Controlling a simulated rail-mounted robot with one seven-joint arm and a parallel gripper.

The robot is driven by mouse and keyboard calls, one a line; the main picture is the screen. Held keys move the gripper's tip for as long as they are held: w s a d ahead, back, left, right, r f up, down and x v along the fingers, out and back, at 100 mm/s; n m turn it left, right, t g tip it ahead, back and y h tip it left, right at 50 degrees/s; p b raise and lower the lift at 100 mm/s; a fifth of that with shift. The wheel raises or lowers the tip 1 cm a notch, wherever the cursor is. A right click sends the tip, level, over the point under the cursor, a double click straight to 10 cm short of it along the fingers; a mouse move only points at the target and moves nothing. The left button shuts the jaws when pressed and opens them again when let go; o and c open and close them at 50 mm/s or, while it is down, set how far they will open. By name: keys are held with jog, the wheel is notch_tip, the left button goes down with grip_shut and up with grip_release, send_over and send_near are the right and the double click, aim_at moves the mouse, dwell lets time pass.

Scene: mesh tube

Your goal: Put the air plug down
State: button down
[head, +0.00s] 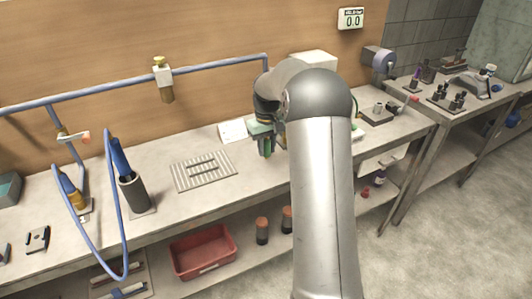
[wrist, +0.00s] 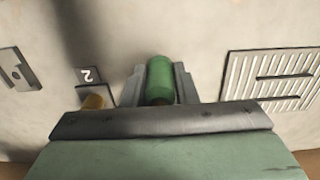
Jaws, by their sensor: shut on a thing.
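My gripper (head: 265,148) is over the bench, right of the ribbed mat in the head view, and my forearm covers much of the area beside it. In the wrist view my gripper (wrist: 160,68) has its two grey fingers on either side of a green cylindrical piece (wrist: 160,82), which I take to be the air plug. The fingers are shut on it. I cannot tell whether its end touches the bench.
The ribbed mat (head: 203,184) has a slotted middle; it also shows in the wrist view (wrist: 268,88). A dark holder (head: 134,193) with a blue-handled tool and a looped blue hose (head: 111,200) stand left. A slotted metal plate (wrist: 18,69) lies far left.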

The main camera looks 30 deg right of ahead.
aim_at(266, 155)
jog(key=shift+w+f, duration=0.15)
jog(key=shift+f, duration=0.8)
jog(key=shift+w+f, duration=0.15)
jog(key=shift+f, duration=0.8)
jog(key=shift+f, duration=0.5)
jog(key=shift+f, duration=0.1)
jog(key=c, duration=1.1)
grip_release()
jog(key=shift+c, duration=0.2)
